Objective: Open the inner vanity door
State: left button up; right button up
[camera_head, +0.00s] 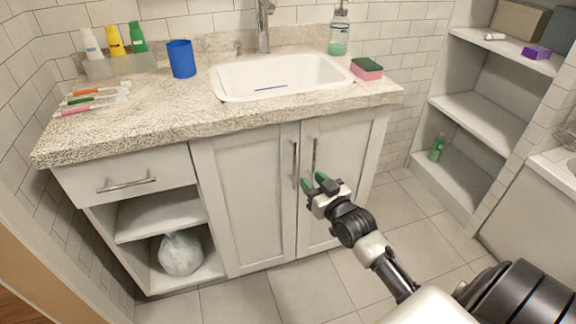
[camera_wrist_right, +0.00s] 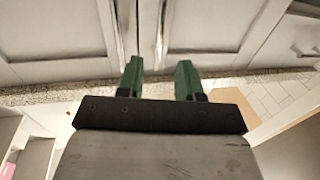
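The white vanity has two shut doors, a left door (camera_head: 248,200) and a right door (camera_head: 345,150). Each has an upright metal bar handle near the shared middle seam: the left handle (camera_head: 295,163) and the right handle (camera_head: 314,157). My right gripper (camera_head: 315,182) is in front of the doors near the lower ends of the handles. In the right wrist view my right gripper (camera_wrist_right: 159,80) has its green fingers apart with nothing between the tips. Both door handles show beyond them; contact cannot be told. My left gripper is not in view.
A drawer (camera_head: 125,178) and open shelves with a white bag (camera_head: 180,253) are left of the doors. The counter (camera_head: 150,120) holds a blue cup (camera_head: 181,58), toothbrushes, bottles and a sponge (camera_head: 367,68). Shelves (camera_head: 485,115) stand at right. The tiled floor (camera_head: 250,300) before the doors is clear.

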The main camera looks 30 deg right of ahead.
aim_at(295, 162)
jog(key=w+b, duration=0.2)
jog(key=w, duration=0.7)
jog(key=shift+w+d, duration=0.2)
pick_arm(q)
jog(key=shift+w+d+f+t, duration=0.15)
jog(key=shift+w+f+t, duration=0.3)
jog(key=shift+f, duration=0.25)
pick_arm(e)
grip_shut()
